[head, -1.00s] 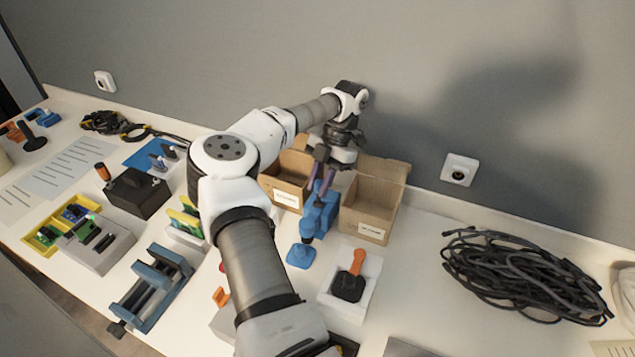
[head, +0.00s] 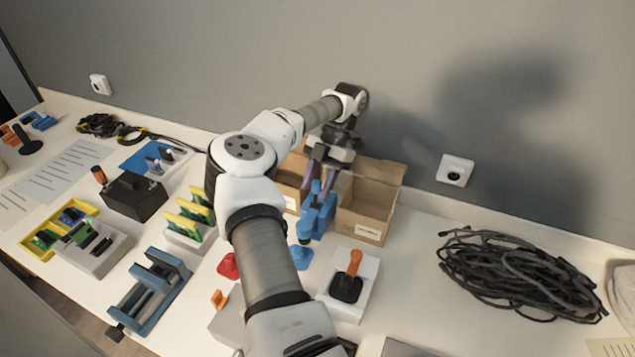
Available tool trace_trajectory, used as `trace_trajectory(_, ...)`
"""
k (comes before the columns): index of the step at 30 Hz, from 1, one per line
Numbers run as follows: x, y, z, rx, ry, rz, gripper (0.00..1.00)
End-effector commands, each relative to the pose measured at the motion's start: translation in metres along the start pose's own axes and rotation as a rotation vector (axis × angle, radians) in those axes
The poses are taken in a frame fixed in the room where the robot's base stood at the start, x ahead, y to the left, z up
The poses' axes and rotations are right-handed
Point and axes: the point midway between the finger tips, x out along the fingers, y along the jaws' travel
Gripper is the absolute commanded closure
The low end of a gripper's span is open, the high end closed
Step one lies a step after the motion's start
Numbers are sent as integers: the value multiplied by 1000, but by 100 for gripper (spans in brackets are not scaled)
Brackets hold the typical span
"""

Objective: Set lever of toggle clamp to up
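A blue device (head: 317,222) with an upright blue part stands in front of the cardboard boxes. It may be the toggle clamp, but I cannot tell for sure. My gripper (head: 318,189) points down over its top, its two purple fingers spread apart. The upright blue part shows between or just behind the fingers, and I see no clear contact. A white plate (head: 365,297) with a black base and an orange lever (head: 354,262) sits to the right and nearer. A grey box with an orange piece (head: 219,299) is partly hidden by my arm.
An open cardboard box (head: 372,205) stands right behind the blue device, another to its left. A blue pad (head: 301,257) and a red one (head: 228,265) lie nearer. Coiled black cable (head: 520,280) lies at right. A blue vice (head: 150,290) stands at left.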

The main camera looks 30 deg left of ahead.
Motion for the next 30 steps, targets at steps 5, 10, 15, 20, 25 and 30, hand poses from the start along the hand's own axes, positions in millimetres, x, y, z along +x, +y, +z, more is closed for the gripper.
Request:
trace_trajectory(5, 0, 0, 0, 0, 0, 0, 57)
trace_trajectory(10, -8, 0, -5, -2, -2, 1, 57)
trace_trajectory(15, -33, -1, -22, -3, -2, 4, 57)
trace_trajectory(20, -62, -3, -42, -4, -1, 6, 57)
trace_trajectory(25, -94, -5, -63, -5, -2, 6, 57)
trace_trajectory(30, -128, -8, -86, -5, -2, 6, 57)
